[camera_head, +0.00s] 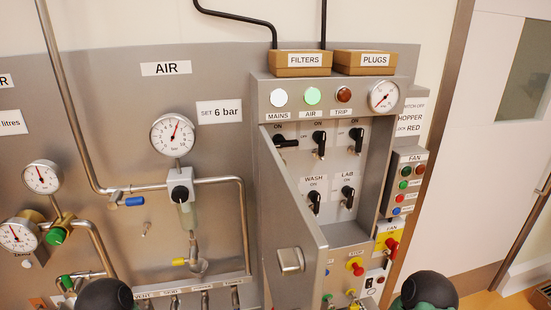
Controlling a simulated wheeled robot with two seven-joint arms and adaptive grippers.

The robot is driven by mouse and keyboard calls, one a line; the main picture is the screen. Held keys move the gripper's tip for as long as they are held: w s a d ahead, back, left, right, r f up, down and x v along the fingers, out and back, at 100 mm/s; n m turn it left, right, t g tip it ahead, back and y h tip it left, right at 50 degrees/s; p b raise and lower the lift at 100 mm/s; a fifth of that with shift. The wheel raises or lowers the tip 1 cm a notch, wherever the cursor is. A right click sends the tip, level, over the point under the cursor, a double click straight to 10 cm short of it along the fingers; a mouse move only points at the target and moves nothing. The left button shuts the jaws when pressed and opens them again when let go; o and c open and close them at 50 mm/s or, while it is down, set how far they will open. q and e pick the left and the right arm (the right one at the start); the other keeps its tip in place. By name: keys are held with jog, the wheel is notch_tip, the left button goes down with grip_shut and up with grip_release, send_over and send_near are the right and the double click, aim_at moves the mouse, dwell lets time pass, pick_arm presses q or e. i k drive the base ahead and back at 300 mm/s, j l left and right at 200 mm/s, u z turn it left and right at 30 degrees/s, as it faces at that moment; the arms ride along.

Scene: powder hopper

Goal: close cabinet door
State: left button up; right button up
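The grey metal cabinet (393,137) stands on the panel right of centre. Its door (290,205) is hinged on the cabinet's left side and stands open, swung out toward me. A square metallic handle (290,261) sits low on the door's face. The door's lower end runs close to the bottom of the picture. Inside, several black rotary switches (319,143) show on a light back plate. Neither gripper shows. Only dark rounded parts of my arms appear at the bottom edge, one left of the door and one right of it.
Boxes marked FILTERS (301,64) and PLUGS (362,63) sit on the cabinet top. A fan control box (406,181) with a red-handled switch (392,244) below it is to the right. Pipes, a gauge (172,135) and a regulator (181,192) fill the panel to the left.

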aim_at(287, 222)
jog(key=k+j+u, duration=0.1)
jog(key=k+j, duration=0.15)
jog(key=k+j+u, duration=0.1)
jog(key=j, duration=0.8)
jog(key=k+j, duration=0.15)
jog(key=j, duration=0.35)
